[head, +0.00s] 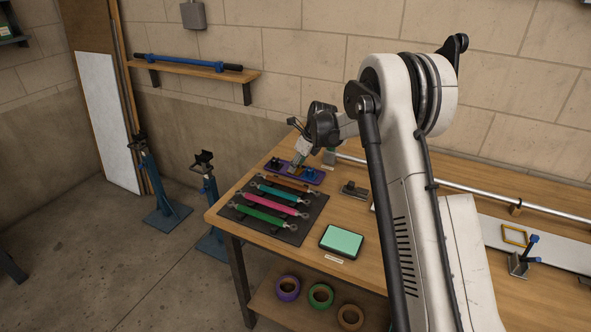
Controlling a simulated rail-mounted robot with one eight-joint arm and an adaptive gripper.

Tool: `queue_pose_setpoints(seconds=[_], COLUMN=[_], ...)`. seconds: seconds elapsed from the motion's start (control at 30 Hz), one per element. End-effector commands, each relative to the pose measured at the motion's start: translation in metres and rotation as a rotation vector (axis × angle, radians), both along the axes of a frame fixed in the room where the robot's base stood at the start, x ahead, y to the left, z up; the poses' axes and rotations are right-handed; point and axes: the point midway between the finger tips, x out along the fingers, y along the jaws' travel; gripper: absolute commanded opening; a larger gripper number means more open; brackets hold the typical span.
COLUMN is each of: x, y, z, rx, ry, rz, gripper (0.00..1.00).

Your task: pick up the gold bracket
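My gripper (300,160) points down over a purple tray (313,178) at the back left of the workbench. Its fingers are small in this view, and I cannot tell whether they are open or shut. A small gold-brown patch (293,172) shows at the fingertips over the tray. It may be the gold bracket, but it is mostly hidden and too small to be sure. Dark knobs stand on the tray to either side of the gripper. A yellow-gold rectangular outline (514,235) lies on a white board at the right, well apart from my gripper.
A dark mat (284,233) with several coloured links lies in front of the tray. A green-topped pad (341,241) and a metal block (354,190) are to its right. A long metal rod (460,190) runs along the back. Tape rolls (320,296) sit on the lower shelf.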

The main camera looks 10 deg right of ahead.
Motion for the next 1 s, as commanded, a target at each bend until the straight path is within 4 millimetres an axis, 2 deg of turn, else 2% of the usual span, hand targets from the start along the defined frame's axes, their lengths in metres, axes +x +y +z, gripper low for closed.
queue_pose_setpoints(seconds=[0.13, 0.33, 0.77, 0.87, 1.0], x=[0.0, 0.0, 0.0, 0.0, 0.0], y=[0.0, 0.0, -0.001, -0.001, 0.0], z=[0.001, 0.001, 0.006, 0.015, 0.039], rx=[0.0, 0.0, 0.0, 0.0, 0.0], ry=[0.0, 0.0, 0.0, 0.0, 0.0], rz=[0.0, 0.0, 0.0, 0.0, 0.0], gripper=[0.28, 0.01, 0.0, 0.0, 0.0])
